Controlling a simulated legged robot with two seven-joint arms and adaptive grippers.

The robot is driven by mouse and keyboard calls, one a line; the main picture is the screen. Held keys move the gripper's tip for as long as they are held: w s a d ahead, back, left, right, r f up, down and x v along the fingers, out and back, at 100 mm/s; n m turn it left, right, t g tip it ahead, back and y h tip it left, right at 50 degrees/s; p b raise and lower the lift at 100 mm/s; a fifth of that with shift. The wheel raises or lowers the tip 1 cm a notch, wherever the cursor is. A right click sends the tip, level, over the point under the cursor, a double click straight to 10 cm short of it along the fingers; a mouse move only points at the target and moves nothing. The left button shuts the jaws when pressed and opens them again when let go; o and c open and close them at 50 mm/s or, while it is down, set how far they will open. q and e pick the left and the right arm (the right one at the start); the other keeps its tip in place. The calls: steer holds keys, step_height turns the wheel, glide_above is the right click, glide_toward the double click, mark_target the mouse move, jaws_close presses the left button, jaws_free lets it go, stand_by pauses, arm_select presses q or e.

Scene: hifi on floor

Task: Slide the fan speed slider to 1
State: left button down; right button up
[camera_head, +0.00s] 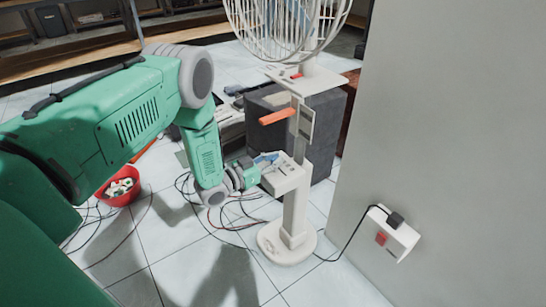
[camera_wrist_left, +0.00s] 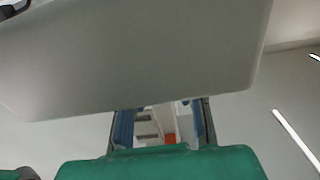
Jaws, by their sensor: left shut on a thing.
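The white pedestal fan (camera_head: 295,205) stands upright on the tiled floor, with its wire cage at the top. A control box (camera_head: 287,178) with dark slots juts out from its post at mid height. My left gripper (camera_head: 266,160) is at the box's left upper edge. In the left wrist view, its two blue-padded fingers (camera_wrist_left: 165,122) flank a pale part with dark slots. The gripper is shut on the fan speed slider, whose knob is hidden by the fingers. An orange lever (camera_head: 277,117) sticks out from the post above the gripper. My right gripper is not in view.
A grey wall (camera_head: 450,120) is close on the right, with a socket box (camera_head: 393,235) and plugged cable. Loose cables (camera_head: 228,220) lie around the fan base. A red bucket (camera_head: 119,188) stands at left. Dark grey boxes (camera_head: 325,140) are behind the post.

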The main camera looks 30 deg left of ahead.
arm_select(q)
steer(key=c, duration=1.7)
jaws_free()
steer(key=shift+d, duration=0.1)
steer(key=shift+o, duration=0.5)
steer(key=shift+d+r, duration=0.1)
steer(key=shift+d, duration=0.1)
steer(key=shift+s+a, duration=0.25)
steer(key=v, duration=1.1)
steer(key=shift+s, duration=0.2)
steer(key=shift+d, duration=0.1)
